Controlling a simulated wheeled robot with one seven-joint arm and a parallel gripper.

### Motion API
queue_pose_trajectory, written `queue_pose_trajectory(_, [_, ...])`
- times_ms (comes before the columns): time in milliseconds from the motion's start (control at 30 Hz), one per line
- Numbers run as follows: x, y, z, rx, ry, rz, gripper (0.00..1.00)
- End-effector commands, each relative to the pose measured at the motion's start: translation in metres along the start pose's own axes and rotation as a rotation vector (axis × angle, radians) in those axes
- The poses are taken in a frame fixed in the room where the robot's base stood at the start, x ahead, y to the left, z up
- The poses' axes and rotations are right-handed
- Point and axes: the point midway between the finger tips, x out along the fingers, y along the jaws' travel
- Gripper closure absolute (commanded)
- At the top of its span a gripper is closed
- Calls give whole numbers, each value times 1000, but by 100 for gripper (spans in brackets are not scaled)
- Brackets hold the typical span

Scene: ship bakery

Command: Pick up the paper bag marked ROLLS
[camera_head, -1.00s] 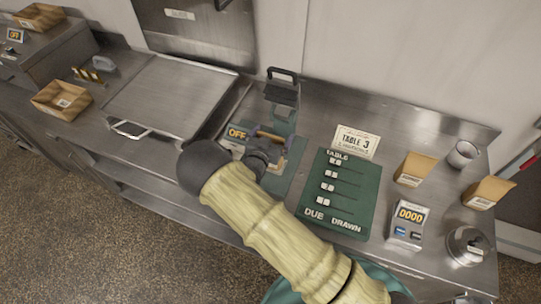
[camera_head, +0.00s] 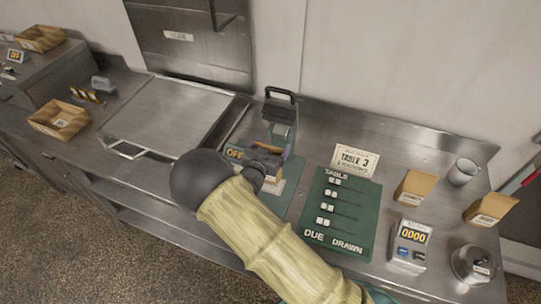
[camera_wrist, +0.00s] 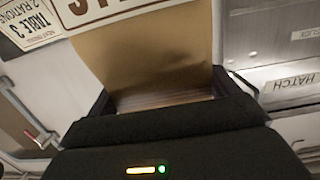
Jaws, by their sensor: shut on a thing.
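A brown paper bag (camera_wrist: 150,55) stands between the jaws of my gripper (camera_wrist: 163,98) in the wrist view. Its white label is cut off by the top edge; the partial dark letters look upside down, so I cannot read the whole word. My gripper is shut on this bag. My dark wrist hides most of the bag there, and I cannot tell whether the bag touches anything below.
Two other brown bags (camera_head: 415,186) (camera_head: 487,211) stand at the right near a mug (camera_head: 463,171), a counter device reading 0000 (camera_head: 410,245) and a bell-like metal thing (camera_head: 475,264). A flat metal lid (camera_head: 168,108) is left.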

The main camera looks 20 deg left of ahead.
Motion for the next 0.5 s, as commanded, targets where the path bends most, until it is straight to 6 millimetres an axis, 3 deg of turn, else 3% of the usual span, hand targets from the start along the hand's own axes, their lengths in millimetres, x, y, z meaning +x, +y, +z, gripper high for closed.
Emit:
queue_pose_trajectory(300, [-7, 0, -45, 3, 1, 0, 57])
queue_pose_trajectory(500, [-9, 0, -56, -1, -1, 0, 57])
